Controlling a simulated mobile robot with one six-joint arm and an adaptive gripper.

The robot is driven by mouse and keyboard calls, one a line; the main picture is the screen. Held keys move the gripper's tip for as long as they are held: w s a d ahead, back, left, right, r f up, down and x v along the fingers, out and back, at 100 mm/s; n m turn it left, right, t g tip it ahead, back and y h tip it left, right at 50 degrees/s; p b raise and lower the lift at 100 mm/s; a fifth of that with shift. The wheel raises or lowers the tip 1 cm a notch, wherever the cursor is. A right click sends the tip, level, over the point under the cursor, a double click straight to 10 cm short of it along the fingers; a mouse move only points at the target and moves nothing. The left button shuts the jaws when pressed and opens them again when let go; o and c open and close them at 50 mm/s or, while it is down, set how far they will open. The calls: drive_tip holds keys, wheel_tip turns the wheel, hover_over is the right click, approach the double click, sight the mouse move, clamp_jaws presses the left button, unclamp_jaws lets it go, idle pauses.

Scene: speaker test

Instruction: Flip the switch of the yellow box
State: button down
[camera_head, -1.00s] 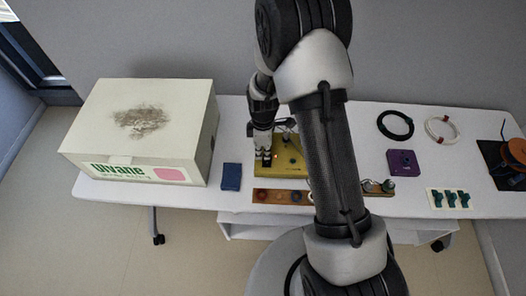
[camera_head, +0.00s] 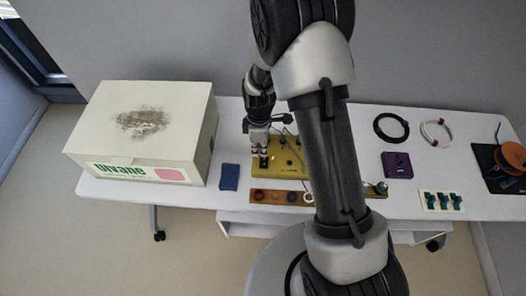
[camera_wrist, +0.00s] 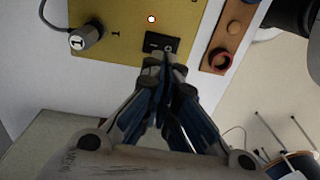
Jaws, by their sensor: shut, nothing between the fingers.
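The yellow box (camera_head: 292,168) lies on the white table, partly behind my arm in the head view. Its yellow face also shows at the top of the wrist view (camera_wrist: 125,20). A black rocker switch (camera_wrist: 155,43) with white marks sits on it, near a small glowing indicator (camera_wrist: 151,19). A knob marked 1 (camera_wrist: 85,38) is to the left. My gripper (camera_wrist: 164,65) is shut and empty, its fingertips at the switch's lower edge; I cannot tell whether they touch it. In the head view my gripper (camera_head: 259,160) is over the box's left part.
A brown strip with round parts (camera_head: 272,196) lies along the box's front. A large cream carton (camera_head: 140,130) and a dark blue block (camera_head: 229,177) are left. A purple box (camera_head: 397,165), cable coils (camera_head: 391,128) and a white switch panel (camera_head: 441,201) are right.

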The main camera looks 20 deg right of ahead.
wheel_tip(320, 180, up, 10)
drive_tip(key=w+p, duration=0.1)
drive_tip(key=p, duration=0.1)
drive_tip(key=shift+d+f, duration=0.2)
drive_tip(key=shift+d, duration=0.05)
drive_tip(key=shift+w+r, duration=0.1)
